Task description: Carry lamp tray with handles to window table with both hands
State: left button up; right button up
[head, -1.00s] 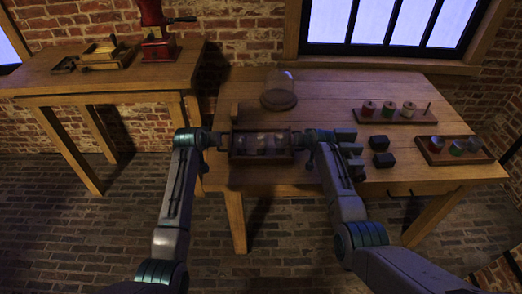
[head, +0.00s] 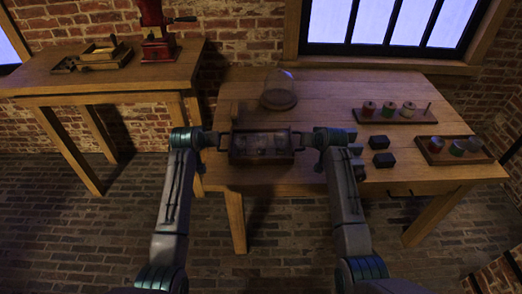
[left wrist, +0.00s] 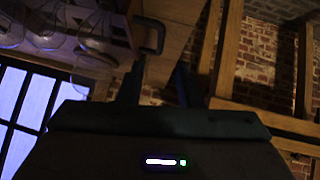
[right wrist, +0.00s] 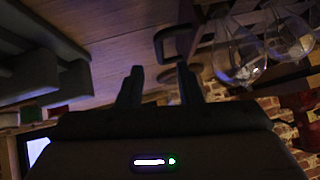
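The dark lamp tray (head: 261,161) rests on the window table (head: 330,90), near its front left part. Clear glass lamps stand in it; they also show in the right wrist view (right wrist: 238,55) and left wrist view (left wrist: 45,30). My left gripper (head: 214,139) is open beside the tray's left handle (left wrist: 150,36), which lies just beyond the fingertips in the left wrist view. My right gripper (head: 305,138) is open beside the right handle (right wrist: 176,44), also just beyond the fingertips. Neither gripper appears to hold anything.
A glass dome (head: 279,88) stands behind the tray. Dark blocks (head: 383,160) lie to its right, near a rack of spools (head: 397,114) and a tray of jars (head: 455,151). A second table (head: 120,80) at left bears a red grinder (head: 157,40) and small wooden boxes.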

jog(key=shift+v, duration=1.8)
